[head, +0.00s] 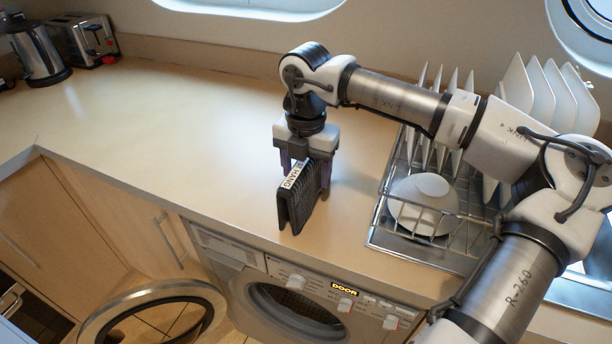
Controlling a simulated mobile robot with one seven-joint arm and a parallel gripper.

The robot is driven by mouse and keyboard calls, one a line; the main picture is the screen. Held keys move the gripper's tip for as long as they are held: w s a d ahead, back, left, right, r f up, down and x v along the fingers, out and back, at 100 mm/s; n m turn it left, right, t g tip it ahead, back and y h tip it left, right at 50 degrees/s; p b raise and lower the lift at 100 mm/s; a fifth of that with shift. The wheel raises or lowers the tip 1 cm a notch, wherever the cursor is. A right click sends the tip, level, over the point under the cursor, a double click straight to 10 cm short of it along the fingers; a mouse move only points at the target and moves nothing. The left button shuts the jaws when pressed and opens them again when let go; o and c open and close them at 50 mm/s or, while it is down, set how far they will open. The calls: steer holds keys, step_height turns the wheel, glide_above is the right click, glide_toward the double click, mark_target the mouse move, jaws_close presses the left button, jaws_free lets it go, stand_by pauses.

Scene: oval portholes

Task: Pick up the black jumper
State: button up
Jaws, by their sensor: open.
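The black jumper (301,207) appears as a dark, ribbed, folded bundle standing on the countertop near its front edge, above the washing machine. A white strip with dark lettering runs along its top. My gripper (306,172) points down over the jumper. Its fingers are open, one to each side of the upper part of the bundle. The far finger is partly hidden behind the jumper, and I cannot tell whether either finger touches it.
A wire dish rack (385,238) with plates and an upturned white bowl (424,191) stands to the right, under my arm. The washing machine door (150,300) hangs open below. A kettle (38,52) and toaster (84,40) stand far left. The counter's left and middle are clear.

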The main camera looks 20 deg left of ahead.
jaws_close()
stand_by(0.3)
